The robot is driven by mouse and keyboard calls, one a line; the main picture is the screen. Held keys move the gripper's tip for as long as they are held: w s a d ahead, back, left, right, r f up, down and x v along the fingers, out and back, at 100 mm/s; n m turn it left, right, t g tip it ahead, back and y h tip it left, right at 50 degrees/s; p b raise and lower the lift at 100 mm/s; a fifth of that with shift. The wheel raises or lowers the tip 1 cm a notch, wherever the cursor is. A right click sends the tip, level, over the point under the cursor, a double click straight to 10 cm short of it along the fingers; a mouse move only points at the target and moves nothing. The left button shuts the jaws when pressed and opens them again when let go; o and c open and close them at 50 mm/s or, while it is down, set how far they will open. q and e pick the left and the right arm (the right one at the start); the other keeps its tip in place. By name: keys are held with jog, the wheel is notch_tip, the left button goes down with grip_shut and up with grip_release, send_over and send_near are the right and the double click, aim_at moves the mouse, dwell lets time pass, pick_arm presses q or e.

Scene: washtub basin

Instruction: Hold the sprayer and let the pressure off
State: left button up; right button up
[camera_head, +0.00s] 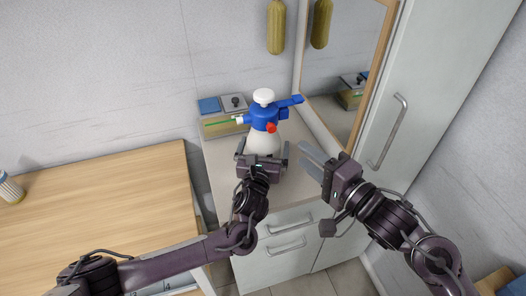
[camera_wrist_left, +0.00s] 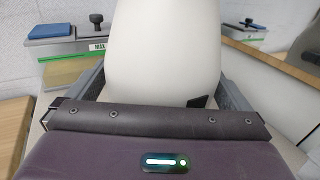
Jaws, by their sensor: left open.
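The sprayer stands upright on the counter, with a white bottle body (camera_head: 262,142), a blue head (camera_head: 264,117), a white top knob, a red knob at the front and a blue handle pointing right. My left gripper (camera_head: 262,158) is open, low in front of the bottle. In the left wrist view the white bottle (camera_wrist_left: 166,50) fills the middle, between the two open fingers; contact cannot be told. My right gripper (camera_head: 312,158) is to the right of the sprayer, apart from it, with its fingers spread and nothing between them.
A box with a blue pad and a grey lid with a black knob (camera_head: 234,102) stands behind the sprayer, left. A mirror (camera_head: 345,75) and a tall cabinet with a handle (camera_head: 388,132) bound the right. A wooden table (camera_head: 100,205) lies left; drawers (camera_head: 285,232) are below.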

pick_arm(q)
jog(key=c, duration=1.4)
